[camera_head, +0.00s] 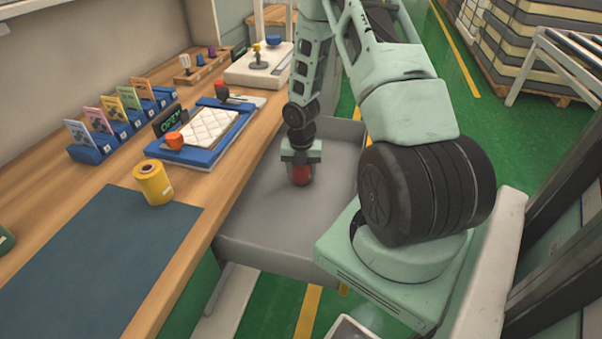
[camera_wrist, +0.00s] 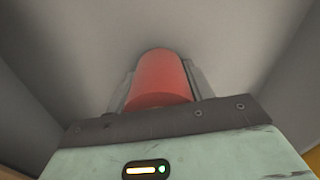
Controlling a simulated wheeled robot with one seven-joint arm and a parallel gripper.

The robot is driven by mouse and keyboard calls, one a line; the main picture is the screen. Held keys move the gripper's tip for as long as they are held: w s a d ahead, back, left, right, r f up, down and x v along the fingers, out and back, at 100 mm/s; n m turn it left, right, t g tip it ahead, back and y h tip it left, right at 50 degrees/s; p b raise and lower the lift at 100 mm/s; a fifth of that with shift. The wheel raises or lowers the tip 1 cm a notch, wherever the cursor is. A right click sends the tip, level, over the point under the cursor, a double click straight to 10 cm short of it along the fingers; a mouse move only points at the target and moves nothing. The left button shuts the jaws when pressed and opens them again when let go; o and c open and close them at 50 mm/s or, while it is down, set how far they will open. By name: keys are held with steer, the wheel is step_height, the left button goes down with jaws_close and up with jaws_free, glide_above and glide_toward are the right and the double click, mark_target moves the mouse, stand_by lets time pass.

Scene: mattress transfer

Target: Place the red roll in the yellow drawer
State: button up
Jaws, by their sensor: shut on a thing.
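The red roll (camera_head: 301,177) is held upright between the fingers of my gripper (camera_head: 300,160). It also shows in the wrist view (camera_wrist: 160,80), with a grey finger on each side. My gripper is shut on the roll and points down inside an open drawer (camera_head: 262,243). This drawer looks grey, and I see no clearly yellow drawer. Its floor around the roll is empty. I cannot tell whether the roll touches the drawer floor. My gripper hides the roll's upper part in the head view.
The wooden table (camera_head: 185,228) runs along the drawer's left side. On it are a yellow roll (camera_head: 153,183), a dark mat (camera_head: 95,265), a blue tray (camera_head: 175,156) with a white quilted pad (camera_head: 209,131), and a blue card rack (camera_head: 90,153). Grey drawer walls surround my gripper.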

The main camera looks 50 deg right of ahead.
steer(key=shift+f, duration=0.2)
steer(key=o, duration=1.1)
steer(key=shift+o, duration=0.2)
steer(key=shift+r, duration=0.1)
step_height(320, 180, up, 12)
steer(key=shift+r+p, duration=0.1)
steer(key=shift+p, duration=0.75)
